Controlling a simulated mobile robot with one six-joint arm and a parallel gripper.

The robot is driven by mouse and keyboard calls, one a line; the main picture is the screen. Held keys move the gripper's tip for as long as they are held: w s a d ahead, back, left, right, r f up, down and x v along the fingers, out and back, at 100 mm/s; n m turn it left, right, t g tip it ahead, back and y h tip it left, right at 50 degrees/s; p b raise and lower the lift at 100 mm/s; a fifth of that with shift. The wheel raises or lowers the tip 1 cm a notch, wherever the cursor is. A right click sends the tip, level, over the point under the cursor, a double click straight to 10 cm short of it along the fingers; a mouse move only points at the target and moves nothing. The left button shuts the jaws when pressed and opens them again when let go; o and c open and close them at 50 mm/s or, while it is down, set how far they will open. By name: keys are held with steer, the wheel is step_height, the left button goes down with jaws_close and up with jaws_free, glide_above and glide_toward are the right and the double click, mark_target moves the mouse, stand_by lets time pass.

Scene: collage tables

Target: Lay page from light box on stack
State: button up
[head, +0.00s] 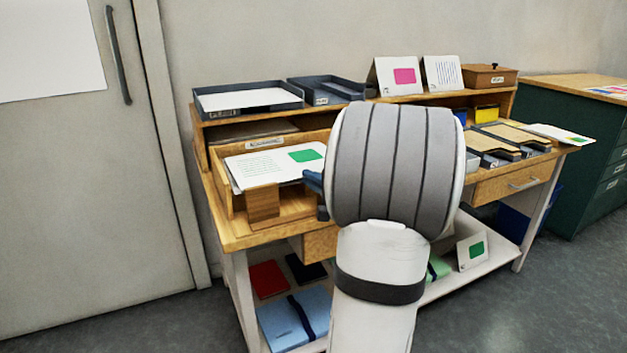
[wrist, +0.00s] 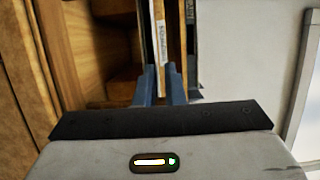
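A white page (head: 262,166) with grey text lines and a green square lies on top in a light wooden box (head: 226,197) at the left of the desk. More sheet edges show under it. My gripper's blue fingers (head: 315,184) are at the page's right edge, mostly hidden behind my arm. In the wrist view the two fingers (wrist: 160,88) stand slightly apart, with a narrow gap between them. A pale strip with a label runs above the gap; I cannot tell if a page edge lies between the fingers.
A dark tray with a white sheet (head: 248,98) and another dark tray (head: 328,90) stand on the upper shelf, with cards (head: 398,76) and a brown box (head: 489,76). The wall is close behind.

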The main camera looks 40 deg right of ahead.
steer(key=o, duration=0.4)
steer(key=shift+c, duration=0.2)
steer(key=shift+s+d+p, duration=0.15)
steer(key=shift+s+p, duration=0.15)
steer(key=shift+s, duration=1.65)
steer(key=shift+s+d+p, duration=0.15)
steer(key=shift+s+p, duration=0.1)
steer(key=shift+s, duration=1.7)
